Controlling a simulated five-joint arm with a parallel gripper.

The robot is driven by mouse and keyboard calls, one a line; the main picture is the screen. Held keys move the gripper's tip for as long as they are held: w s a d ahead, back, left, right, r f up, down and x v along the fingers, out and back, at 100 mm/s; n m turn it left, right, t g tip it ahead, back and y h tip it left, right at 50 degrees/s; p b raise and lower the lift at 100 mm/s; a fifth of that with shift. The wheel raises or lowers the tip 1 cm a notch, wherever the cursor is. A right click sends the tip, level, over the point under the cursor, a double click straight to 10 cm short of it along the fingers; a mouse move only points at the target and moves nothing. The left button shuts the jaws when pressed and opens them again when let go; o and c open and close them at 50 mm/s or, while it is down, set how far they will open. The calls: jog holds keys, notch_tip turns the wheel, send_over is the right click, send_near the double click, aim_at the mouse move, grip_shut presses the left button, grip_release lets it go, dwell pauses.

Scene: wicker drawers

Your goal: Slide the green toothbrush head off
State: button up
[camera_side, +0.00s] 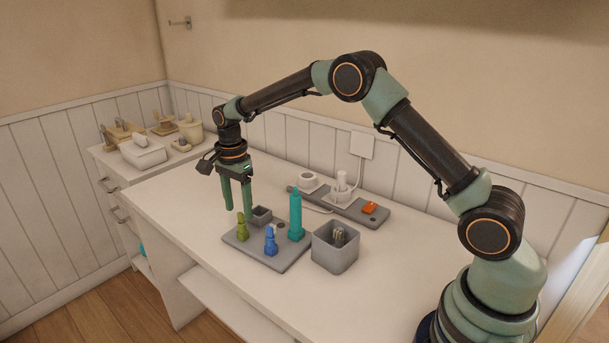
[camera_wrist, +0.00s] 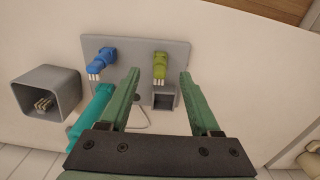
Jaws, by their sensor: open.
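The green toothbrush head (camera_side: 241,228) is olive-yellow and stands on the left part of a grey tray (camera_side: 282,258). In the wrist view it (camera_wrist: 160,67) lies between the lines of my fingers. A blue head (camera_side: 271,241) stands near the tray's front edge and shows in the wrist view (camera_wrist: 101,62). A teal upright handle (camera_side: 296,214) stands at the tray's right and shows in the wrist view (camera_wrist: 91,117). My gripper (camera_side: 237,210) is open and empty, pointing down, above and behind the green head. In the wrist view its fingertips (camera_wrist: 160,75) are spread apart.
A grey square cup (camera_side: 335,250) with small heads inside stands right of the tray. A small square holder (camera_side: 262,215) sits at the tray's back. A grey strip with a white charger and an orange piece (camera_side: 369,207) lies behind. The counter's left part is clear.

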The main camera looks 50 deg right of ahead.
aim_at(241, 223)
jog(key=shift+f, duration=3.15)
grip_shut()
